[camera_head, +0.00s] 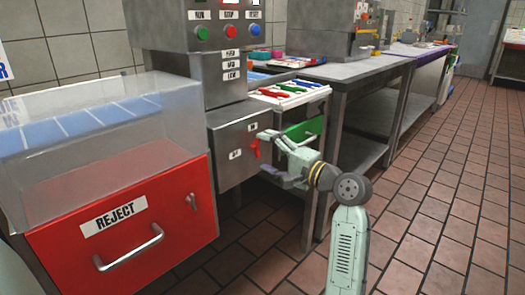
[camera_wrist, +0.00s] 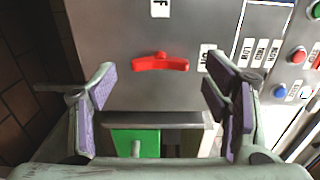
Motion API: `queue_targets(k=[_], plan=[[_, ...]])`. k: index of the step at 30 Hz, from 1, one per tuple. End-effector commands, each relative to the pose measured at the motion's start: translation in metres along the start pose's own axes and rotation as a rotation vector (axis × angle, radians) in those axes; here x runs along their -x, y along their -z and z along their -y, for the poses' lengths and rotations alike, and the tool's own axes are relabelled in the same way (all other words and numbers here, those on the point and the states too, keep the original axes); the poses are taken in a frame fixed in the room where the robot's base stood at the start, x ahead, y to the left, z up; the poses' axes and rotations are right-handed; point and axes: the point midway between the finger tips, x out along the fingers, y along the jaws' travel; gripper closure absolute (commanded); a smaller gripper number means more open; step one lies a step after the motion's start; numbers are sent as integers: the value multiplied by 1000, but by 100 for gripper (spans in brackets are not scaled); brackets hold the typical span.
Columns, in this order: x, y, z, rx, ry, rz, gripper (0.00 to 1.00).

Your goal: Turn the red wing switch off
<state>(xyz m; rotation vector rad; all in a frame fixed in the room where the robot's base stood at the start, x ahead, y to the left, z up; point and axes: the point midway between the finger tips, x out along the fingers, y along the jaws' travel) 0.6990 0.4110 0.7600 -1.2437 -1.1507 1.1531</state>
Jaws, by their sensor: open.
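The red wing switch (camera_head: 256,148) sits on the front of a grey metal box (camera_head: 228,172). In the wrist view the switch (camera_wrist: 160,64) is a red bar lying crosswise, its right end toward the label "ON" (camera_wrist: 207,58). A partly cut-off label ending in "F" (camera_wrist: 160,8) is above it. In the head view the bar is roughly upright. My gripper (camera_head: 268,156) is open in front of the box, facing the switch. In the wrist view its purple-padded fingers (camera_wrist: 158,88) are spread to either side, with the switch between and beyond them. It appears untouched.
A red reject bin (camera_head: 130,222) with a clear cover stands left of the box. A green panel (camera_head: 303,130) and a tray of colored items (camera_head: 289,93) are to the right. Buttons (camera_head: 229,32) are above. Tiled floor is open at right.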

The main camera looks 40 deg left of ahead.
Motion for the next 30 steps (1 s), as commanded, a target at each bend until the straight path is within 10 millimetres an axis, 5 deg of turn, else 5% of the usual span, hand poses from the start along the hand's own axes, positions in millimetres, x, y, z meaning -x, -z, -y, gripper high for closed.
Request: queue_targets(k=[6, 15, 30], plan=[[-20, 0, 0, 1, -1, 0, 30], [-23, 0, 0, 2, 0, -1, 30], [-22, 0, 0, 2, 0, -1, 63]])
